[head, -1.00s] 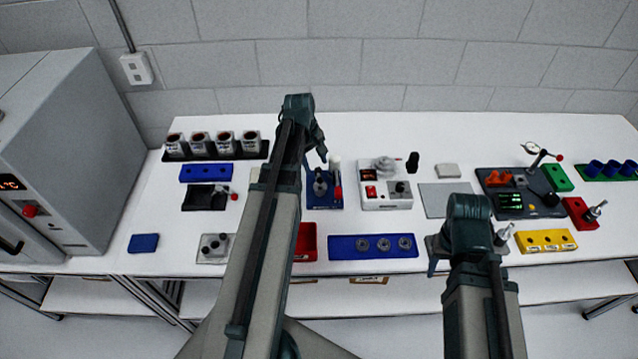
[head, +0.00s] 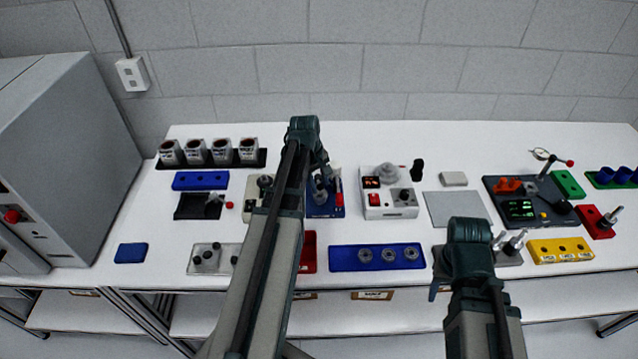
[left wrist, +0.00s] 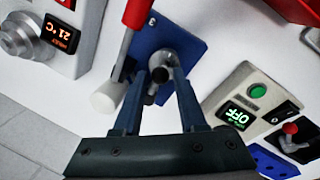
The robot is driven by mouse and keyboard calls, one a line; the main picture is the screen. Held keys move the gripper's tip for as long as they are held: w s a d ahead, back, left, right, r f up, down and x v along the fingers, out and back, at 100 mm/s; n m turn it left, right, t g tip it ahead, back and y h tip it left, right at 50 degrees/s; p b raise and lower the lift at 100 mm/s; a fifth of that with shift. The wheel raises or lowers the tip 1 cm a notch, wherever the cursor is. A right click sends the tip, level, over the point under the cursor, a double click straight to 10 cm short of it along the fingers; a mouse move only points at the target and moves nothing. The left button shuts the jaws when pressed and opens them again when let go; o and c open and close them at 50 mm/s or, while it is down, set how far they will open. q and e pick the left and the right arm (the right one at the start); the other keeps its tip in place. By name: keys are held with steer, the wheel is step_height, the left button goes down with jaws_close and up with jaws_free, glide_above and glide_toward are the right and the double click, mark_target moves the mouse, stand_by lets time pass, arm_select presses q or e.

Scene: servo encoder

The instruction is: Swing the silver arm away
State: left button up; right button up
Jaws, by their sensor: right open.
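A silver arm (head: 547,166) with a red knob and a round dial stands on a dark station (head: 525,210) with green displays, at the right in the head view. My left gripper (head: 324,176) is far from it, pointing down over a blue-based press (head: 318,211) with a red handle. In the left wrist view its two fingers (left wrist: 160,72) stand either side of a dark-ended post on the blue base (left wrist: 192,45); whether they touch it is unclear. My right gripper (head: 440,285) is open near the table's front edge; its far finger is hidden.
A grey pad (head: 455,209), a white control box (head: 389,198) and a blue tray with rings (head: 340,258) lie between my left gripper and the dark station. A yellow block (head: 560,250) and a red block (head: 596,224) stand near it. A large grey machine (head: 65,150) fills the left.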

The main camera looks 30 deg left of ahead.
arm_select(q)
jaws_close()
stand_by(1.1)
